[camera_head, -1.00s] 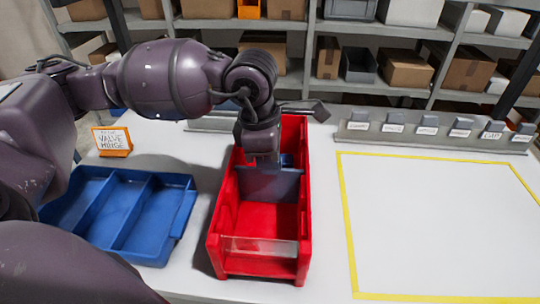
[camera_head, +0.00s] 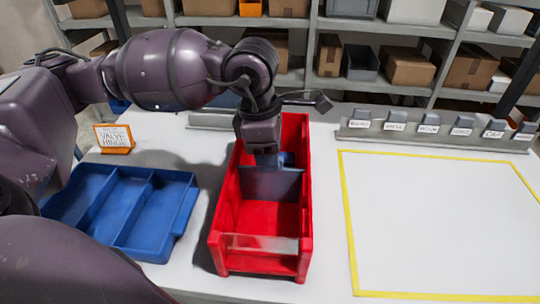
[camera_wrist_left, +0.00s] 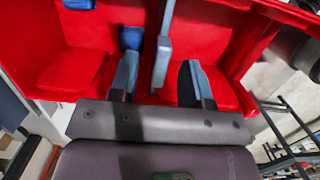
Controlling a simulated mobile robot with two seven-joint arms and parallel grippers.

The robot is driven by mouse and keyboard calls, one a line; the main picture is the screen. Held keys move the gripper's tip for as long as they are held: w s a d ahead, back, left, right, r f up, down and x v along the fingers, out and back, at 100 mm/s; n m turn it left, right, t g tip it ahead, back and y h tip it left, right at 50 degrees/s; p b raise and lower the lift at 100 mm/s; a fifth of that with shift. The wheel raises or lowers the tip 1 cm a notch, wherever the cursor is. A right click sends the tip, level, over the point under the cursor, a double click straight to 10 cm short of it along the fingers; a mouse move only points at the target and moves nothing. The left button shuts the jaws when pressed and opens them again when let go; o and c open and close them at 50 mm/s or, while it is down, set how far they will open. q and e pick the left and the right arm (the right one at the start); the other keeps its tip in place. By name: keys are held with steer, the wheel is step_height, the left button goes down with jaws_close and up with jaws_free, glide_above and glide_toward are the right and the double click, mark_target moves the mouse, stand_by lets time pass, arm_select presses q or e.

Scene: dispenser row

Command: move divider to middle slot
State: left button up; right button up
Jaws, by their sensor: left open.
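The red bin (camera_head: 259,242) stands on the table with a clear front lip. The blue-grey divider (camera_head: 272,185) stands upright across its inside, around mid-length. My left gripper (camera_head: 264,163) is over the bin at the divider's top edge. In the left wrist view, the fingers of my left gripper (camera_wrist_left: 160,84) are apart. The divider (camera_wrist_left: 163,52) shows nearly edge-on between them, with gaps on both sides. A small blue piece (camera_head: 287,159) shows behind the divider, partly hidden. The slots in the bin walls are too small to make out. My right gripper is out of view.
A blue compartment tray (camera_head: 184,213) lies left of the bin, with an orange-based sign (camera_head: 114,138) behind it. A yellow-outlined area (camera_head: 440,225) to the right is empty. A rail of labelled grey blocks (camera_head: 430,134) runs behind it. Shelves with boxes stand at the back.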

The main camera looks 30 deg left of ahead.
arm_select(q)
step_height(320, 180, up, 9)
steer(key=a+p, duration=0.1)
steer(key=shift+s+a+r, duration=0.15)
steer(key=shift+s+r, duration=0.05)
steer(key=shift+s, duration=0.15)
stand_by(0.5)
